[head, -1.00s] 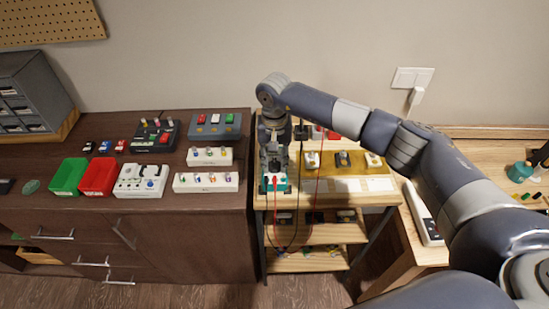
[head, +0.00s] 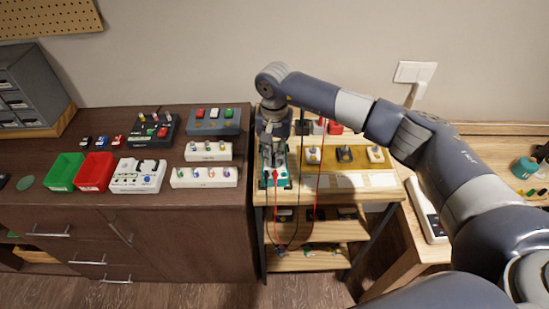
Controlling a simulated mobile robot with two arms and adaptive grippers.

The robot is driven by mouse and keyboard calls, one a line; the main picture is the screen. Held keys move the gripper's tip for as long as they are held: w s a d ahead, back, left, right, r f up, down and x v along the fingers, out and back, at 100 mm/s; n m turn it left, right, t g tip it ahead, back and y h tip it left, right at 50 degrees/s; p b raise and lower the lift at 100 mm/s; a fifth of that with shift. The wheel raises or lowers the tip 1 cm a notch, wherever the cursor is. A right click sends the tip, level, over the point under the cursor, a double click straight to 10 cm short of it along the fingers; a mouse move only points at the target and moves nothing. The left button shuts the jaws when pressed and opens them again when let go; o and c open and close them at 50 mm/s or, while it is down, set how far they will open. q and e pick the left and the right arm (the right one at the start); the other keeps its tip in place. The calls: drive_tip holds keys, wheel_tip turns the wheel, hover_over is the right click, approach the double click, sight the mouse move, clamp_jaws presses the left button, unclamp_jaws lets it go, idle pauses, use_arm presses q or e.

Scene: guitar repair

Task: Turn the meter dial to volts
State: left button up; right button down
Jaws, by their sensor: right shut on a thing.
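The meter (head: 281,183) is a teal-edged unit with a pale face at the left end of the small wooden shelf's top. A red lead and a black lead hang from its front. My right gripper (head: 272,150) points straight down over the meter, its fingers shut at the face where the dial would be. The dial itself is hidden by the fingers, so its setting cannot be read. My left gripper is not in view.
The wooden shelf (head: 340,193) also holds several knobs on a yellow strip (head: 358,157). On the dark cabinet are a green bin (head: 64,172), a red bin (head: 95,172) and several pedal-like boxes. A white device (head: 426,211) lies on the right bench.

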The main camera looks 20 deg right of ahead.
sight(274, 159)
drive_tip(key=shift+f+m+b, duration=0.15)
drive_tip(key=shift+m+b, duration=0.85)
drive_tip(key=shift+m, duration=0.2)
drive_tip(key=shift+m+b, duration=0.85)
drive_tip(key=shift+m, duration=0.25)
drive_tip(key=shift+r, duration=0.2)
drive_tip(key=c, duration=1.7)
unclamp_jaws()
drive_tip(key=shift+w+r, duration=0.1)
wheel_tip(274, 159, up, 12)
drive_tip(key=shift+f, duration=0.1)
drive_tip(key=shift+f, duration=0.1)
